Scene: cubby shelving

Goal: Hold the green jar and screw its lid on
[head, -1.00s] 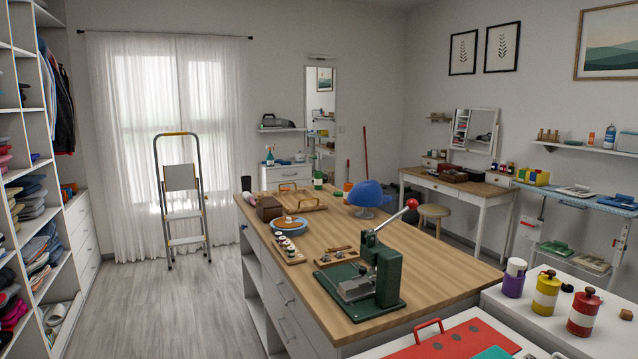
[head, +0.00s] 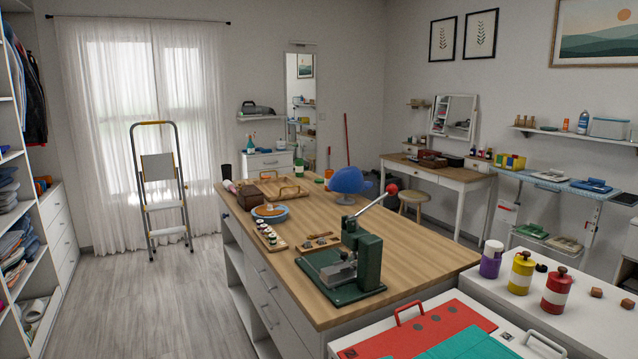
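A small green jar-like thing with a pale band (head: 299,168) stands at the far end of the wooden-topped island (head: 415,240). It is too small to tell whether a lid is on it. I cannot pick out a separate green lid. Neither of my grippers is in view.
A green press (head: 368,262) with a red-knobbed lever stands on the island's near end, with a blue cap (head: 347,180) farther back. Purple (head: 490,262), yellow (head: 521,275) and red (head: 557,291) canisters stand on the white counter at right. A stepladder (head: 158,190) stands left; grey floor there is clear.

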